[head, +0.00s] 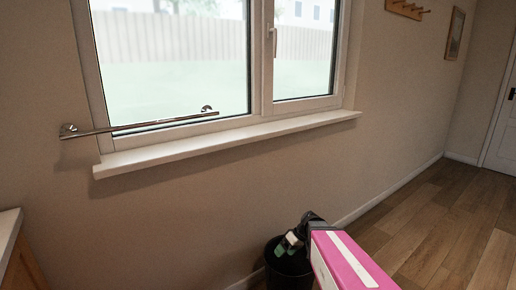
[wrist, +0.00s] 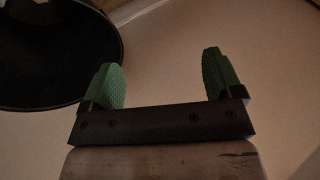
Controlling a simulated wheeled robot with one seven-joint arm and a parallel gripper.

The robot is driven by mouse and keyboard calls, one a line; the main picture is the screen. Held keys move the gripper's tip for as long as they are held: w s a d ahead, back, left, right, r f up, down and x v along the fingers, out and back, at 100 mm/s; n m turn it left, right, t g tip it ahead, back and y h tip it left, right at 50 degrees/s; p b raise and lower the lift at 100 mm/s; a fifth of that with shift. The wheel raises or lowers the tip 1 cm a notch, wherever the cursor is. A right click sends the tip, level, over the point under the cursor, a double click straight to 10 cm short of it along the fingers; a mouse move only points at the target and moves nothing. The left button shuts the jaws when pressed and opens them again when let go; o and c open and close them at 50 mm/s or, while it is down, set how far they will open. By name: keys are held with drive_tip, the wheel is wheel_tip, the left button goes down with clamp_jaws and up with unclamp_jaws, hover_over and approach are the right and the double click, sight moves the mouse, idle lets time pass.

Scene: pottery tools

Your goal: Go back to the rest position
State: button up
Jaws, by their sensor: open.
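My gripper (head: 288,243) is at the lower middle of the head view, at the end of my pink and white arm. In the wrist view its two green padded fingers (wrist: 163,80) stand wide apart with nothing between them. A black round bin (head: 290,268) is below and behind my gripper in the head view, partly hidden by it. In the wrist view a dark round opening (wrist: 50,50), likely the bin, lies at the upper left, beyond the left finger. No held object shows.
A window with a white sill (head: 230,143) is on the wall ahead, with a metal rail (head: 140,124) in front of it. A counter corner (head: 10,235) is at the left edge. Open wooden floor (head: 440,220) lies at the right, towards a white door (head: 503,125).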

drive_tip(key=s+d+r+m+t+h, duration=0.1)
drive_tip(key=s+d+r+m+h, duration=0.2)
drive_tip(key=s+d+m+h, duration=0.2)
drive_tip(key=shift+d+r+m+h, duration=0.4)
drive_tip(key=shift+d+m+h, duration=0.6)
drive_tip(key=shift+d+m, duration=0.15)
idle(0.9)
